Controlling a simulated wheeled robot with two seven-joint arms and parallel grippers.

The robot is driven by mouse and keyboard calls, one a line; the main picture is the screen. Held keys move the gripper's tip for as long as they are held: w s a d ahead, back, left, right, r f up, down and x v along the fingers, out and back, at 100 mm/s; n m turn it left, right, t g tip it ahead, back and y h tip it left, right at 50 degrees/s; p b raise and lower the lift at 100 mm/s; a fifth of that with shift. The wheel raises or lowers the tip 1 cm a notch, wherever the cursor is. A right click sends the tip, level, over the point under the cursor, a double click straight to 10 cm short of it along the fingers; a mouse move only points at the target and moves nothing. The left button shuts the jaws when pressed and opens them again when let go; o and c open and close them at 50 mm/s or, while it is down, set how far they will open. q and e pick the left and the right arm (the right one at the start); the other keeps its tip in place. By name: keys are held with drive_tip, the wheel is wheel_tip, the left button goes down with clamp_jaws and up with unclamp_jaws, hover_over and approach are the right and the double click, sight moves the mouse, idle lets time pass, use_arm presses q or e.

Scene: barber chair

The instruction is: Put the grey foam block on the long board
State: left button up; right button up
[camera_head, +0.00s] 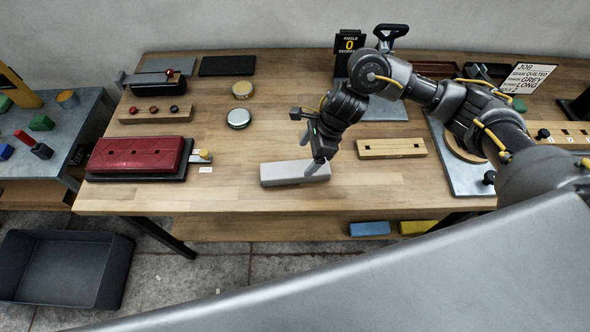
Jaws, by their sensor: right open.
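A light grey block (285,174), which looks like the grey foam block, lies flat near the table's front edge. My right gripper (314,162) is open and points down at the block's right end. One finger overlaps the block in the picture; whether it touches is not clear. A pale wooden board (375,149) with two dark holes lies to the right of the block, flat and bare; I cannot tell for certain that it is the long board. My left gripper is not in view.
A red quilted pad (130,153) on a black base sits at the left. Two round tins (238,118) stand behind the block. A job card (528,76) stands at the back right. Blue and yellow blocks (369,228) lie on the lower shelf.

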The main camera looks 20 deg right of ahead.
sight(295, 168)
drive_tip(key=shift+x, duration=1.55)
drive_tip(key=p+x, duration=0.3)
drive_tip(key=x, duration=0.1)
drive_tip(key=shift+a+f, duration=0.1)
drive_tip(key=shift+a, duration=0.2)
drive_tip(key=shift+a+f, duration=0.1)
drive_tip(key=shift+f, duration=0.25)
drive_tip(key=c, duration=1.1)
drive_tip(key=shift+o, duration=0.2)
drive_tip(key=shift+w, duration=0.1)
drive_tip(key=shift+r, duration=0.15)
